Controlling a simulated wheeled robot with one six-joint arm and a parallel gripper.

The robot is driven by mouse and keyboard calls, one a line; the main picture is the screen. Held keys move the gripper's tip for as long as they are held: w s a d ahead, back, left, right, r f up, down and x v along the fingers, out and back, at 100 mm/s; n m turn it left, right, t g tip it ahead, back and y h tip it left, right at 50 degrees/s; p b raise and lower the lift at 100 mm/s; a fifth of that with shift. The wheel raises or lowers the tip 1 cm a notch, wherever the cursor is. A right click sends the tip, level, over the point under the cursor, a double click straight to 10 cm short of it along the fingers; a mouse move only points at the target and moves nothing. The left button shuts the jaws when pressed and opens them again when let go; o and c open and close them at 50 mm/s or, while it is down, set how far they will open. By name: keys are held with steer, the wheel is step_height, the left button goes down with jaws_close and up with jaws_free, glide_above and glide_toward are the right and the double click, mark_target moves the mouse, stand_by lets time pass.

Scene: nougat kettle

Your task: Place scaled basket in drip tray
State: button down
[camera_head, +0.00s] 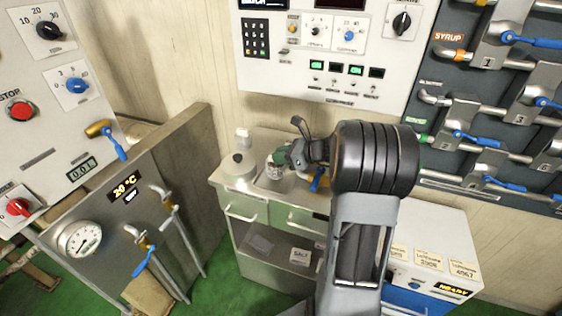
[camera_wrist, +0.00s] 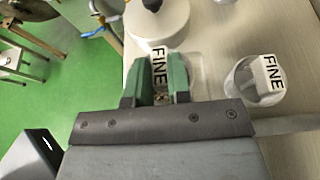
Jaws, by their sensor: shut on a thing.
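My gripper (camera_head: 287,156) is low over the counter, its green fingers (camera_wrist: 160,78) shut on a small basket with a white "FINE" label (camera_wrist: 159,62). In the head view this basket (camera_head: 274,168) is a pale round shape at the fingertips. The fingers hide much of it, and I cannot tell whether it rests on the surface below. A second clear cup with a "FINE" label (camera_wrist: 256,80) stands apart at the right in the wrist view; it seems to be the small white item (camera_head: 243,139) behind. I cannot clearly pick out the drip tray.
A white round container with a black knob (camera_head: 238,164) stands close to the held basket; it also shows in the wrist view (camera_wrist: 157,22). The counter (camera_head: 222,178) has drawers below. A grey panel with valves (camera_head: 140,215) stands left. A control panel (camera_head: 325,50) hangs behind.

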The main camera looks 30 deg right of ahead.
steer(key=shift+f, duration=1.05)
steer(key=shift+f, duration=0.15)
steer(key=c, duration=1.1)
jaws_free()
steer(key=shift+o, duration=0.2)
